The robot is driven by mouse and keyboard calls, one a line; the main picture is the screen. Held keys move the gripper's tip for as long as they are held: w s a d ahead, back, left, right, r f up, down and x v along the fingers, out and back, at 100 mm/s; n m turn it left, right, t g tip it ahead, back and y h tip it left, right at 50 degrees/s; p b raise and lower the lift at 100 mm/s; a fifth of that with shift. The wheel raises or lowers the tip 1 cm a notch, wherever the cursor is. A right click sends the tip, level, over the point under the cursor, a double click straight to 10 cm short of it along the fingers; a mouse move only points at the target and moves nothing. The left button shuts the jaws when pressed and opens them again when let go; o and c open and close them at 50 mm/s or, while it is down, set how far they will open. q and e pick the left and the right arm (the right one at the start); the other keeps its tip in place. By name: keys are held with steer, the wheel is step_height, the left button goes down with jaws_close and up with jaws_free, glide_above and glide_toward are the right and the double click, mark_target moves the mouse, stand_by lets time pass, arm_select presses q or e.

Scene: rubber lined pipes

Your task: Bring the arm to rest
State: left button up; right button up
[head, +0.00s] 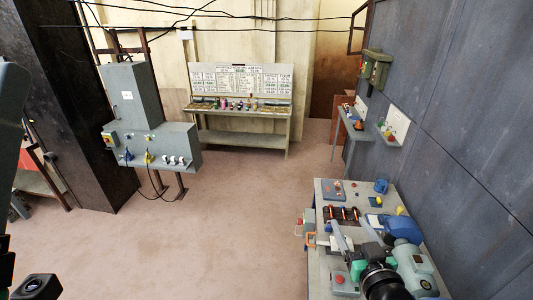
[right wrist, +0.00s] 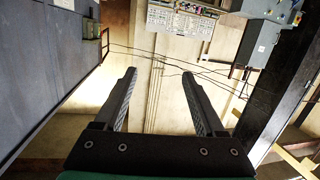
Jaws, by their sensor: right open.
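My right gripper (head: 351,224) is over the workbench at the lower right of the head view. In the right wrist view my right gripper (right wrist: 158,76) has its two dark fingers spread wide, with nothing between them. Beyond the fingers that view shows pale wall and black cables, upside down. Parts of my left arm show at the left edge of the head view; its fingers are not in view.
The workbench (head: 324,268) carries several tools and small parts. A grey machine cabinet (head: 130,95) stands at the left. A bench with a chart board (head: 240,72) stands at the back wall. A dark panelled wall (head: 460,100) bounds the right. The middle floor (head: 225,215) is clear.

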step_height(320, 180, up, 16)
steer(key=s+a+t, duration=0.2)
steer(key=t, duration=0.2)
steer(key=s+a+r+t+y, duration=0.1)
steer(key=s+r+t, duration=0.6)
steer(key=s+r, duration=1)
step_height(320, 180, up, 4)
steer(key=shift+s+a+f+y, duration=0.2)
steer(key=shift+a+y, duration=0.1)
steer(key=shift+y, duration=0.3)
